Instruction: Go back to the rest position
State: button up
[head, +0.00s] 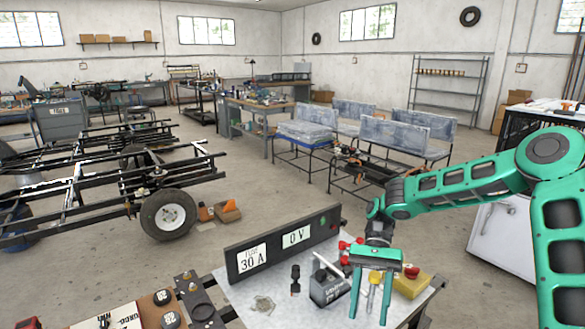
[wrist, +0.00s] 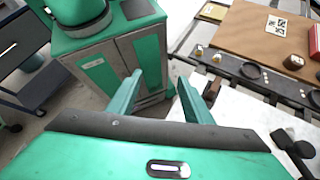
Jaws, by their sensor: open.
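My gripper (head: 368,320) hangs above the light worktop (head: 252,288) in the head view, its two green fingers pointing down and spread apart. Nothing is held between them. A yellow-handled tool (head: 373,297) shows in the gap, behind the fingers; I cannot tell the distance. My green arm reaches in from the right edge. In the wrist view my gripper (wrist: 160,78) also shows open and empty, with the worktop's white surface (wrist: 245,108) to its right.
A black panel (head: 285,243) reading 30 A and 0 V stands along the worktop's back edge. A small dark box (head: 328,291) and a yellow block (head: 411,284) flank my gripper. A black frame with a wheel (head: 168,214) stands left. The floor beyond is partly clear.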

jog(key=s+d+r+t+h, duration=0.25)
jog(key=s+d+r, duration=0.2)
jog(key=d, duration=0.35)
jog(key=s+d+r+t+h, duration=0.1)
jog(key=s+d+r+t, duration=0.2)
jog(key=s+d, duration=0.45)
jog(key=s+d+r+t, duration=0.3)
jog(key=s+d+t, duration=0.2)
jog(key=s, duration=0.6)
jog(key=shift+d+r, duration=0.4)
jog(key=shift+d, duration=0.75)
jog(key=shift+w+f, duration=0.25)
jog(key=shift+w, duration=0.4)
